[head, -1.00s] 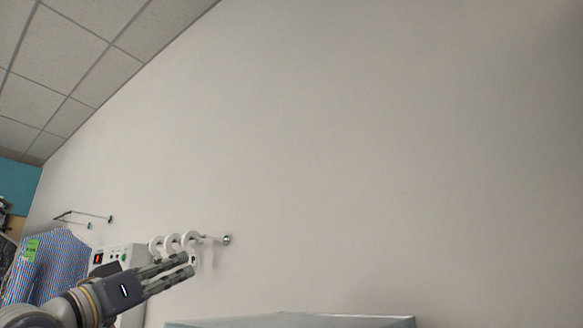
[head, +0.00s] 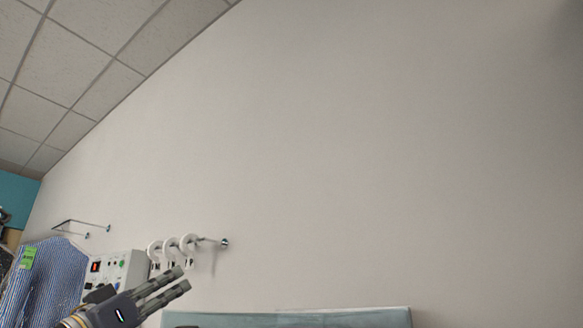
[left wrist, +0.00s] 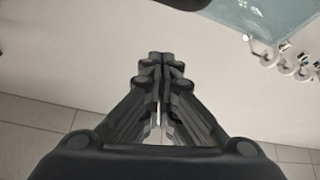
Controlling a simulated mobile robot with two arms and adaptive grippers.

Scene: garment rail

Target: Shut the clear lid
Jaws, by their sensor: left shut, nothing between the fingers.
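The clear lid (head: 290,319) shows as a pale blue-green see-through panel at the bottom edge of the head view. Only its upper part is in the picture; what it is fixed to is hidden below. A see-through bluish panel (left wrist: 275,14), likely the same lid, shows at the top right of the left wrist view. My left gripper (head: 183,279) is at the lower left of the head view, near the lid's upper left corner; I cannot tell whether they touch. Its fingers (left wrist: 160,60) are shut and empty in the left wrist view. My right gripper is not in view.
A bare wall (head: 380,150) fills most of the view.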

